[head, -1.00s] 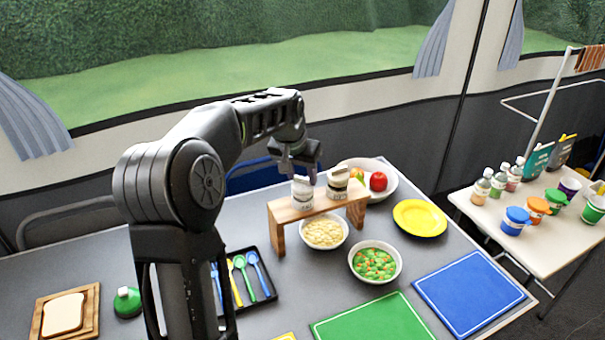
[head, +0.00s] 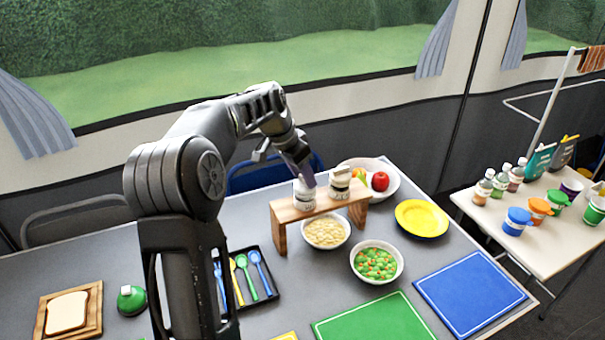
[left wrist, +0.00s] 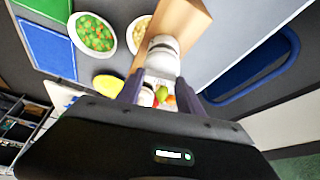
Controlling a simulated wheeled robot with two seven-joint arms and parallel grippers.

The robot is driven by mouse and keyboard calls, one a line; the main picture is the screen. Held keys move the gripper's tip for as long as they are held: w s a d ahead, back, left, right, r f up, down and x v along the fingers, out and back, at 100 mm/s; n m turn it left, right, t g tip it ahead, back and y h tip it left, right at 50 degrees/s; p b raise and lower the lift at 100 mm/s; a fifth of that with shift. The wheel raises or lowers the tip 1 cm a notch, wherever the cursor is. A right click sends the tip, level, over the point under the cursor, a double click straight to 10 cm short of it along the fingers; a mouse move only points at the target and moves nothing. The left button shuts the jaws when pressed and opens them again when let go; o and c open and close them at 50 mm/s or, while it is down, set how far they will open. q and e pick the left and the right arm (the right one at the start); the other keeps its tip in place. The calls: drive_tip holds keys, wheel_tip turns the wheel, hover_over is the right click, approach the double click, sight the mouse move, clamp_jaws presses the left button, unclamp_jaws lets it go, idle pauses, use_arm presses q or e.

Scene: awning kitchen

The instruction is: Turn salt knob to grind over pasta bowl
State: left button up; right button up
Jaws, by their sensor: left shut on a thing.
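Two grinders stand on a wooden stand over the pasta bowl (head: 326,232). The left, mostly white one, apparently the salt grinder (head: 304,197), has its top at my left gripper (head: 304,178). The right grinder (head: 340,185) has a darker band and stands free. My left gripper is shut on the salt knob, which its fingers largely hide in the head view. In the left wrist view, the white grinder (left wrist: 163,56) extends away from between the two fingers, and pasta (left wrist: 139,38) shows beside the stand. My right gripper is in neither view.
The wooden stand (head: 279,232) bridges part of the pasta bowl. A vegetable bowl (head: 376,262), yellow plate (head: 421,218) and fruit bowl (head: 391,189) are nearby. A spoon tray (head: 267,292) lies to the left. Green (head: 372,322) and blue mats (head: 470,288) lie in front.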

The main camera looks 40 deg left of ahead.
use_arm(q)
drive_tip(key=o, duration=1.4)
drive_tip(key=shift+r, duration=0.1)
drive_tip(key=shift+v, duration=3.85)
